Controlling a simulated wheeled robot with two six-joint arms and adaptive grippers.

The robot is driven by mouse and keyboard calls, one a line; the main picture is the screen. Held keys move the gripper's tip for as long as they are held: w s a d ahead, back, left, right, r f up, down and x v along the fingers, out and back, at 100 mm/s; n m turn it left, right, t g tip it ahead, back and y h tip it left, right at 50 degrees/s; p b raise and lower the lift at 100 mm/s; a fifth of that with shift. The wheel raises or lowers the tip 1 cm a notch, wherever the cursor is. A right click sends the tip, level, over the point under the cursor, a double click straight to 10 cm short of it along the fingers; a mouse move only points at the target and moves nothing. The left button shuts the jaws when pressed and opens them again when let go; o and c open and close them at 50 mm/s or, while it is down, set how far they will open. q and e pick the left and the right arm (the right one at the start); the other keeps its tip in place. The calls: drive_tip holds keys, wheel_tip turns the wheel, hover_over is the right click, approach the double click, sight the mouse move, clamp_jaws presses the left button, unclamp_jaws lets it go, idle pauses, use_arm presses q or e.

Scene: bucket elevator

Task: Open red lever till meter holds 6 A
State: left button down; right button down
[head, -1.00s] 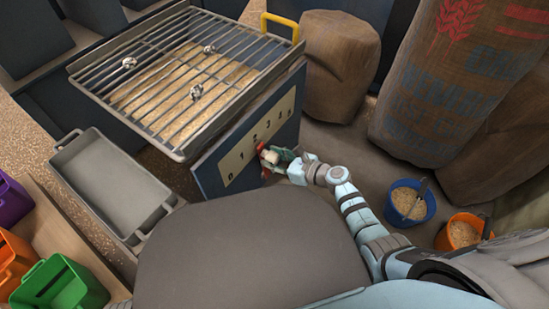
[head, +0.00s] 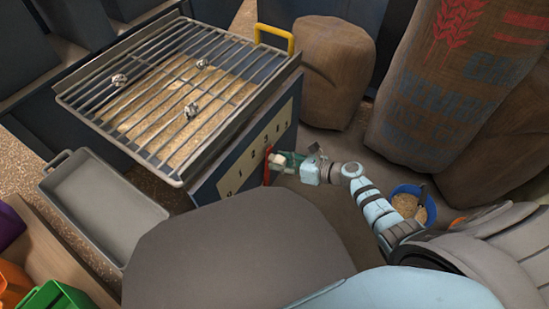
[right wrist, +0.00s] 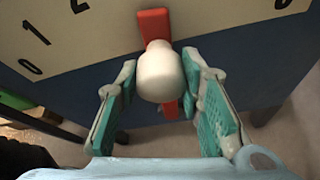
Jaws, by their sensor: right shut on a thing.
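The red lever (head: 267,166) stands at the numbered cream scale plate (head: 245,166) on the front of the blue box. In the right wrist view the red lever (right wrist: 153,24) carries a white rounded knob (right wrist: 160,76). My right gripper (head: 281,161) is shut on the knob; in the right wrist view its green-padded fingers (right wrist: 160,70) lie on either side of it. The lever's exact mark is hard to read, but it lies past the 2. My left gripper is not in view. I see no meter with an ampere reading.
A barred grate (head: 180,85) with several metal bits tops the box, with a yellow handle (head: 274,38). A grey tray (head: 105,205) is at left. Sacks (head: 338,65) stand behind my right arm. A blue bucket (head: 409,192) stands beside the arm.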

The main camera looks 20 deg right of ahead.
drive_tip(key=shift+f, duration=0.1)
drive_tip(key=shift+s, duration=0.1)
drive_tip(key=c, duration=1.1)
unclamp_jaws()
drive_tip(key=v, duration=1.2)
